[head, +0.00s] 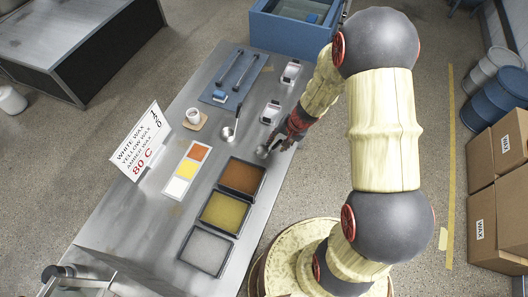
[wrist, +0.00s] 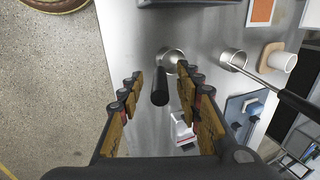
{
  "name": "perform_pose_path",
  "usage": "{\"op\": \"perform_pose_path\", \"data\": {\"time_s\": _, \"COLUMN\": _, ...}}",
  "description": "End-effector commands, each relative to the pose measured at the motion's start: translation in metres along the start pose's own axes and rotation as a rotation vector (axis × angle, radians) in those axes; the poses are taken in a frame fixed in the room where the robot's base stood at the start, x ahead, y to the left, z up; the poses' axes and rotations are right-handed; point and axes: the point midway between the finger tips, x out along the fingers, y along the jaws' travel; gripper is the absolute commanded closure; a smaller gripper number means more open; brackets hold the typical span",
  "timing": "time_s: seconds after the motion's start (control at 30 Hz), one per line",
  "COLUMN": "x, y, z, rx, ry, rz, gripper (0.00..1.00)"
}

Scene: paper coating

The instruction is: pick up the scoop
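A small metal scoop with a short black handle (wrist: 160,88) lies on the steel table, its round bowl (wrist: 171,58) beyond my fingertips in the wrist view. In the head view its bowl (head: 263,152) shows just left of my gripper (head: 284,143). My gripper (wrist: 158,82) is open in the wrist view, with the handle between its fingers. My gripper hides part of the scoop in the head view.
A metal ladle (head: 227,132) with a long dark handle lies close by. Trays of amber (head: 241,177), yellow (head: 224,212) and white wax (head: 206,252) line the table's near side. A wax sign (head: 138,143), a blue mat (head: 223,95) and two small white-topped devices (head: 270,112) also stand there.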

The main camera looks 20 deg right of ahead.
Motion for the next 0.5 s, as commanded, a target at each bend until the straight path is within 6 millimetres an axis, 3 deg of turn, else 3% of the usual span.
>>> {"op": "perform_pose_path", "data": {"time_s": 0.2, "x": 0.027, "y": 0.0, "z": 0.002, "rx": -0.001, "ry": 0.0, "rz": 0.001, "gripper": 0.65}}
{"op": "perform_pose_path", "data": {"time_s": 0.5, "x": 0.029, "y": 0.0, "z": 0.001, "rx": 0.0, "ry": 0.001, "rz": 0.0, "gripper": 0.67}}
